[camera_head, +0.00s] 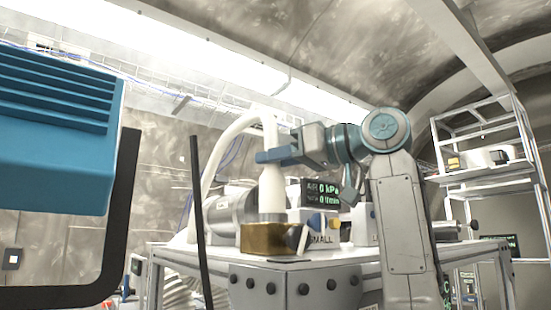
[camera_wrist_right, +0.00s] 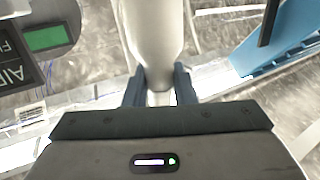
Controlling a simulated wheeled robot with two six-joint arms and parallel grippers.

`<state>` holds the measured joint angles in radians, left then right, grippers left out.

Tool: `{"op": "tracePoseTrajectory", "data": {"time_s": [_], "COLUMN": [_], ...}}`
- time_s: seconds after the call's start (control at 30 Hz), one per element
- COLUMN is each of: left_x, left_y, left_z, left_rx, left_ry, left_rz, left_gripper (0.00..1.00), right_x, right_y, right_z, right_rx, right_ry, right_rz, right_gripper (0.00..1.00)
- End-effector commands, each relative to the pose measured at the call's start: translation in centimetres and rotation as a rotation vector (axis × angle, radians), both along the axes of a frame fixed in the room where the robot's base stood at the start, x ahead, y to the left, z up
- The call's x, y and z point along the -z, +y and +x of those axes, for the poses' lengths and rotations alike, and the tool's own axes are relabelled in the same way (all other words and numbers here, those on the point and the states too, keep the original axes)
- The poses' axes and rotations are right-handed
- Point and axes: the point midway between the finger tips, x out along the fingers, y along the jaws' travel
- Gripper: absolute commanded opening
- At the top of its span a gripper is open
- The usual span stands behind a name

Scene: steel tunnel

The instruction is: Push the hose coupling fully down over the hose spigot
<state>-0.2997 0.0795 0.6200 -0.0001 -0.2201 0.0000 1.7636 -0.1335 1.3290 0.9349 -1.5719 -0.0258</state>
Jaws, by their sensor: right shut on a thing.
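The hose coupling (camera_head: 271,192) is a white upright cylinder on the end of a pale hose (camera_head: 226,136) that arches up behind it. Its lower end is at a brass-coloured block (camera_head: 268,238) on the table. I cannot make out the hose spigot, or tell how far the coupling sits over it. My right gripper (camera_head: 270,156) comes in from the right and is shut on the upper part of the coupling. In the right wrist view the white coupling (camera_wrist_right: 153,35) stands between the two fingers (camera_wrist_right: 158,88). My left gripper is not in view.
A metal-framed table (camera_head: 300,264) carries a display (camera_head: 320,191) just behind the coupling and a grey cylinder beside it. A large blue ribbed box (camera_head: 55,130) and black bars stand close at the left. A shelf rack (camera_head: 488,181) stands at the right.

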Motion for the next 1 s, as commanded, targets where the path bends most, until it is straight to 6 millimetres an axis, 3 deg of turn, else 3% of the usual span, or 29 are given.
{"op": "tracePoseTrajectory", "data": {"time_s": [0.57,0.6,0.73,1.0], "left_x": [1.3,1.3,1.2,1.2], "left_y": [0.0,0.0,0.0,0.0], "left_z": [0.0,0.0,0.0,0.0], "left_rx": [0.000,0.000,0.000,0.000], "left_ry": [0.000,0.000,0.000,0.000], "left_rz": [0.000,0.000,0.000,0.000], "left_gripper": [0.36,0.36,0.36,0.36], "right_x": [1.6,1.6,1.5,1.5], "right_y": [0.0,0.0,0.0,-0.1], "right_z": [0.0,0.0,0.0,0.0], "right_rx": [0.000,0.000,0.000,0.000], "right_ry": [0.000,0.000,0.000,0.000], "right_rz": [0.000,0.000,0.000,0.000], "right_gripper": [0.01,0.26,0.49,0.49]}}
